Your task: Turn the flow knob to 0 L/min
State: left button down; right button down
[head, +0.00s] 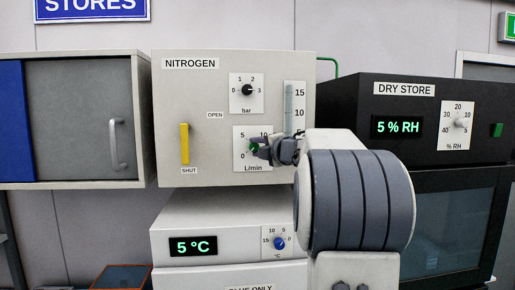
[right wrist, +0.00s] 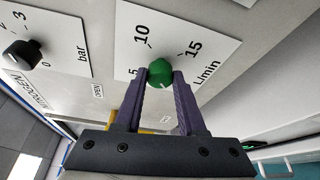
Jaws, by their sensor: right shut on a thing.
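The green flow knob (head: 254,148) sits on the white L/min dial (head: 239,143) of the beige NITROGEN panel (head: 210,90). My right gripper (head: 262,150) comes in from the right and is shut on this knob. In the right wrist view the two fingertips (right wrist: 160,82) press on either side of the green knob (right wrist: 160,70). A small white mark shows on the knob's near face; the value it points to I cannot tell. The 5, 10 and 15 show there, while the 0 is hidden. My left gripper is not in view.
Above is the black bar knob (head: 247,90). A yellow lever (head: 184,143) stands upright at the left, its lower end near SHUT. A flow tube (head: 290,100) is right of the dials, its lower part hidden. The black DRY STORE unit (head: 350,95) is at right.

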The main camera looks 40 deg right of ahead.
jog(key=shift+f, duration=0.1)
jog(key=c, duration=0.5)
grip_release()
jog(key=s+a+b, duration=0.1)
jog(key=s+b, duration=0.3)
jog(key=s, duration=0.6)
jog(key=shift+s+a+r, duration=0.15)
jog(key=shift+a+r, duration=0.2)
jog(key=shift+r, duration=0.1)
